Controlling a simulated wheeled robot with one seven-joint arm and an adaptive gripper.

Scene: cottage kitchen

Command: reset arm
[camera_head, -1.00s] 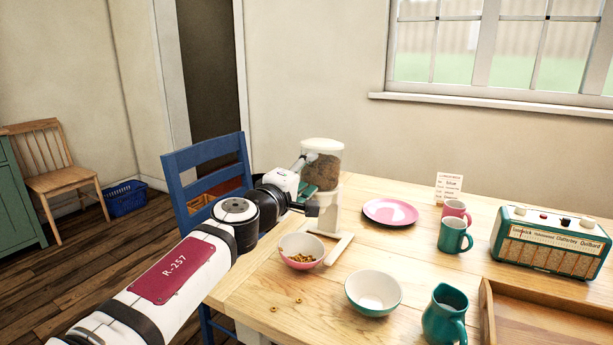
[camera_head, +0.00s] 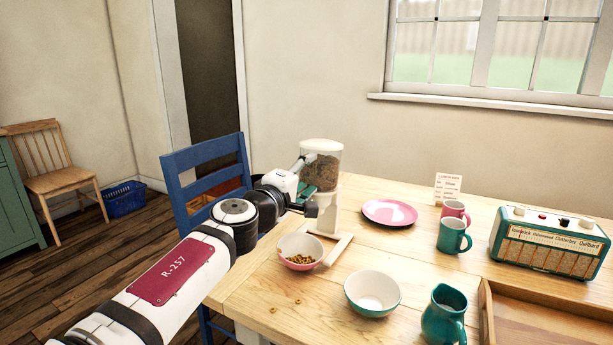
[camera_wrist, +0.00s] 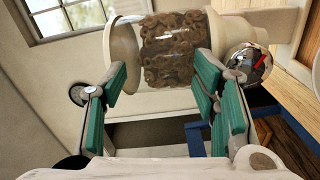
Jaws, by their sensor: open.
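My gripper (camera_head: 308,192) is at the left side of the cereal dispenser (camera_head: 321,165), near its middle. In the wrist view my gripper (camera_wrist: 165,95) has its green-padded fingers wide apart, with nothing held between them. The dispenser (camera_wrist: 172,50) shows there sideways, its clear hopper full of brown cereal rings, just beyond the fingertips. A shiny round knob (camera_wrist: 247,64) with a red mark shows right of the fingers. I cannot tell whether a finger touches the dispenser.
A pink bowl (camera_head: 300,254) with cereal stands below the dispenser, with a few loose rings on the table (camera_head: 250,290). A teal bowl (camera_head: 373,306), teal pitcher (camera_head: 444,318), pink plate (camera_head: 389,212), mugs, radio (camera_head: 549,241) and wooden tray (camera_head: 486,310) stand rightward. A blue chair (camera_head: 205,152) is behind my arm.

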